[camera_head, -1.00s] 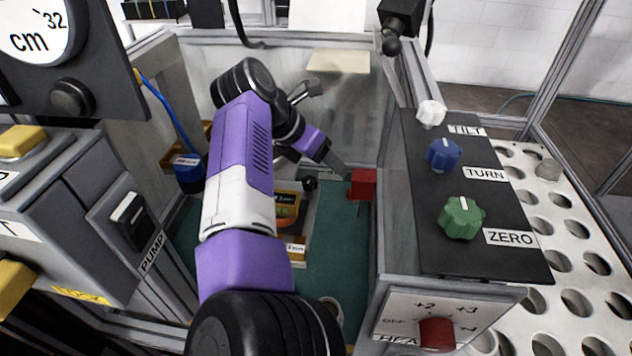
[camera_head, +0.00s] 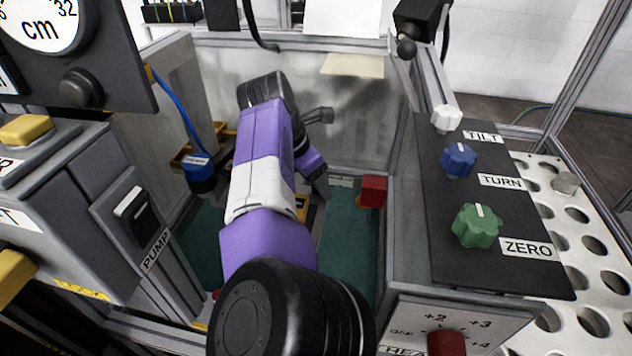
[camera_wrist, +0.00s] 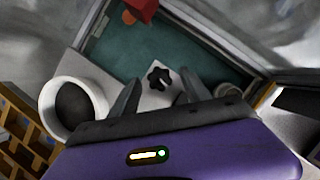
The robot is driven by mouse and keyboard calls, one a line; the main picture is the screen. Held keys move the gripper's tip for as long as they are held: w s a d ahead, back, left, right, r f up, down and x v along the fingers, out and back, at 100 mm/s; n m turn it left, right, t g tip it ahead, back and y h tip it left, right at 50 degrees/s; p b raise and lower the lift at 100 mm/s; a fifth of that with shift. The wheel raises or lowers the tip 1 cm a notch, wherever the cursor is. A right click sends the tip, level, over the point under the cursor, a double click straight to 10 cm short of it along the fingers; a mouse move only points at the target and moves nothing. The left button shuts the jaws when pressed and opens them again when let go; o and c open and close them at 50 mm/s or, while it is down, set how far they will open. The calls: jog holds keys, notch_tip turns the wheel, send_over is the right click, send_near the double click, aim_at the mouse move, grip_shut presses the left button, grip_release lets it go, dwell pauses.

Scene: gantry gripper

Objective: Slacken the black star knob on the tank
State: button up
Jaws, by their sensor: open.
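The black star knob (camera_wrist: 159,78) shows in the wrist view on a pale plate on the tank floor, with a white mark at its right. My gripper (camera_wrist: 160,84) is open, its two fingers on either side of the knob in that view; I cannot tell how far above it they are. In the head view my gripper (camera_head: 317,183) reaches down inside the tank (camera_head: 352,110), and the arm hides the knob there. Nothing is seen between the fingers in hold.
A white round cup (camera_wrist: 72,108) stands left of the knob in the wrist view. A red block (camera_head: 373,191) is at the tank's right wall. A blue-capped bottle with a hose (camera_head: 199,174) is at left. Green (camera_head: 477,226), blue (camera_head: 459,160) and white (camera_head: 446,119) knobs sit outside on a panel.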

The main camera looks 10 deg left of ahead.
jog(key=shift+c, duration=0.3)
grip_shut()
jog(key=shift+p, duration=0.5)
